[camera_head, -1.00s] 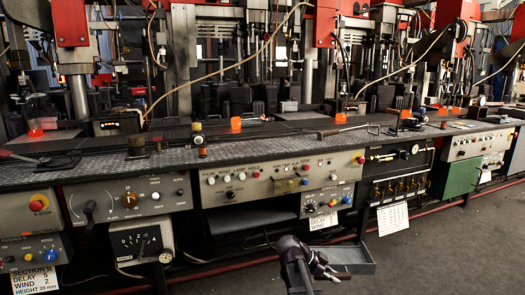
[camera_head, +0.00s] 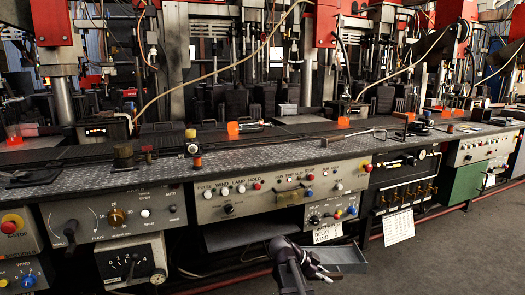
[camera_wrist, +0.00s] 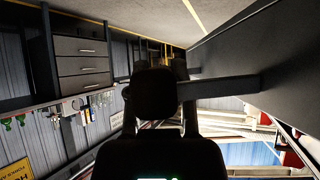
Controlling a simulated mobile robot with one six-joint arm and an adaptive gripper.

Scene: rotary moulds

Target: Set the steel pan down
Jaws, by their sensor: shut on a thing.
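The steel pan (camera_head: 345,261), a shallow grey rectangular tray, is at the bottom of the head view, in front of the machine bench and below its top. My gripper (camera_head: 318,265) is shut on the pan's left side and holds it up off the floor. The fingertips are small and dark here, so the exact grip is hard to see. In the wrist view my gripper (camera_wrist: 157,95) is dark from behind, and its fingertips are largely hidden.
The long bench top (camera_head: 100,178) carries several small parts and tools, with moulding machines behind. Control panels (camera_head: 270,192) face me. A white label sheet (camera_head: 398,226) hangs right of the pan. Grey floor (camera_head: 450,255) is open at lower right. Drawers (camera_wrist: 82,62) show in the wrist view.

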